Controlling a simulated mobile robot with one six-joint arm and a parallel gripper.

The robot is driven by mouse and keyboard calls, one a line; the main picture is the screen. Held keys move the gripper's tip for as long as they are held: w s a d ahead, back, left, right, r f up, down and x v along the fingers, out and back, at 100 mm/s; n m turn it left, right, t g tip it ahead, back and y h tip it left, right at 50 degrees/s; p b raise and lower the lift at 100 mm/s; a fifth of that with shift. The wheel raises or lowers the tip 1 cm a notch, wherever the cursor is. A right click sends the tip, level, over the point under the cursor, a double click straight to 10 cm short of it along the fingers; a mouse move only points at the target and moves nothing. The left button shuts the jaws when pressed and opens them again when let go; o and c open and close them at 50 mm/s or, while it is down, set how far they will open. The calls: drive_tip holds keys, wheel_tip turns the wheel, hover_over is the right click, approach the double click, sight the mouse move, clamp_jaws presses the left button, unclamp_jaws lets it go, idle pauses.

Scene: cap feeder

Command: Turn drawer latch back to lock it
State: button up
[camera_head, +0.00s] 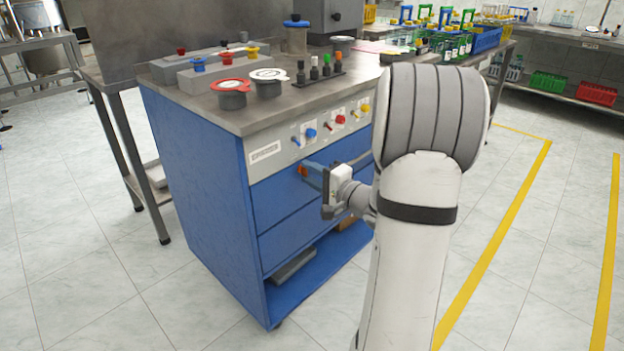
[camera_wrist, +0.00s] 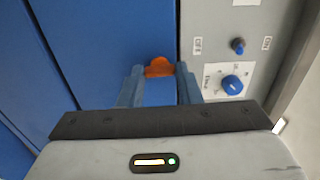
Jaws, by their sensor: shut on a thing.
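The drawer latch (camera_wrist: 159,67) is a small orange piece on the blue drawer front. It also shows in the head view (camera_head: 303,171), at the upper left of the cabinet front. My gripper (camera_wrist: 160,72) has its two blue-grey fingers on either side of the latch and is shut on it. In the head view my gripper (camera_head: 308,174) reaches the cabinet from the right. The fingers hide part of the latch, so its exact turn is hard to tell. The top drawer (camera_wrist: 105,50) looks closed, flush with the cabinet front.
Beside the latch in the wrist view are a blue knob (camera_wrist: 232,84) and a small blue switch (camera_wrist: 238,45) on a grey panel. The steel worktop (camera_head: 215,110) above holds red and white lidded pots and several small bottles.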

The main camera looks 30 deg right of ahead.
drive_tip(key=o, duration=1)
drive_tip(key=p+v, duration=0.1)
drive_tip(key=v, duration=0.6)
drive_tip(key=shift+s+d+p, duration=0.1)
drive_tip(key=shift+s+p, duration=0.25)
drive_tip(key=shift+p, duration=0.05)
drive_tip(key=shift+r, duration=0.1)
